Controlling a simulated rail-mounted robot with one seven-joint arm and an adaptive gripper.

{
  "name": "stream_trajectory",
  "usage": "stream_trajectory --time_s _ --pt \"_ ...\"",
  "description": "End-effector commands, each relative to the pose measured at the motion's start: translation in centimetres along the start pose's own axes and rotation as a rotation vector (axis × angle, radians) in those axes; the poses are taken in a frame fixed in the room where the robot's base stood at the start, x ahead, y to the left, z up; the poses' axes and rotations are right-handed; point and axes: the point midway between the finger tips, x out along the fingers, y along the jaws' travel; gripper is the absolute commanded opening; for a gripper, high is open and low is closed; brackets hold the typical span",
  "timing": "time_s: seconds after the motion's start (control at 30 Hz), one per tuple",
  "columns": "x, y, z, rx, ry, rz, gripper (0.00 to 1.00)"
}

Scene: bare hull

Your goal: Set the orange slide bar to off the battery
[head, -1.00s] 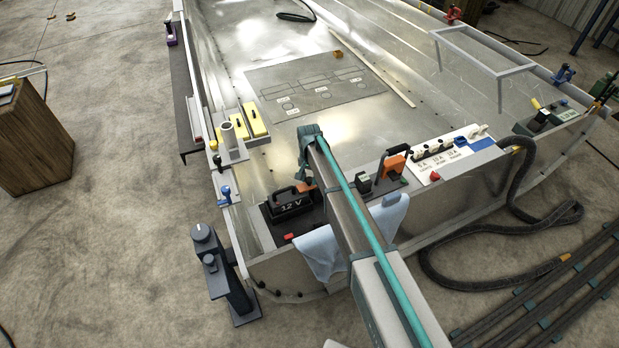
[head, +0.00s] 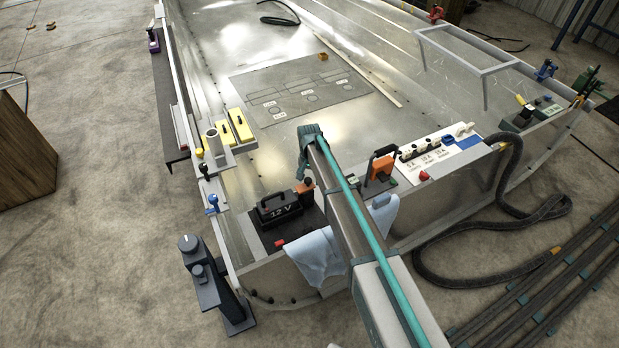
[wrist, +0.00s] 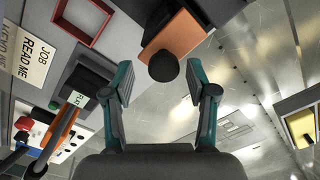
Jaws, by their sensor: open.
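In the wrist view my gripper (wrist: 160,86) is open and empty. An orange block with a round black knob (wrist: 164,66) lies just beyond the fingertips, the knob roughly in line with the gap; I cannot tell their distance. In the head view a small orange piece with a dark knob (head: 305,187) is beside the black 12 V battery (head: 279,208). Another orange device with a black handle (head: 382,168) stands to the right, behind my arm; it also shows at the lower left of the wrist view (wrist: 58,133).
A white switch panel (head: 440,153) is on the right. A pale blue cloth (head: 318,258) hangs over the front edge. Yellow cases (head: 232,128) stand at left. The wrist view shows a red square frame (wrist: 84,20) and a README sign (wrist: 36,52). The metal hull floor is largely clear.

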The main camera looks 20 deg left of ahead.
Motion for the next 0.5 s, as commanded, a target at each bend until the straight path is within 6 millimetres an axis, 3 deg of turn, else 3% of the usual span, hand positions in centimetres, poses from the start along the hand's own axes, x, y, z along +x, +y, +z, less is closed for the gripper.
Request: stream_trajectory --time_s 0.27,0.5 --pt "-1.5 0.0 0.1 0.000 0.001 -0.002 0.57" --pt "-5.9 0.0 0.0 0.000 0.001 -0.002 0.57"
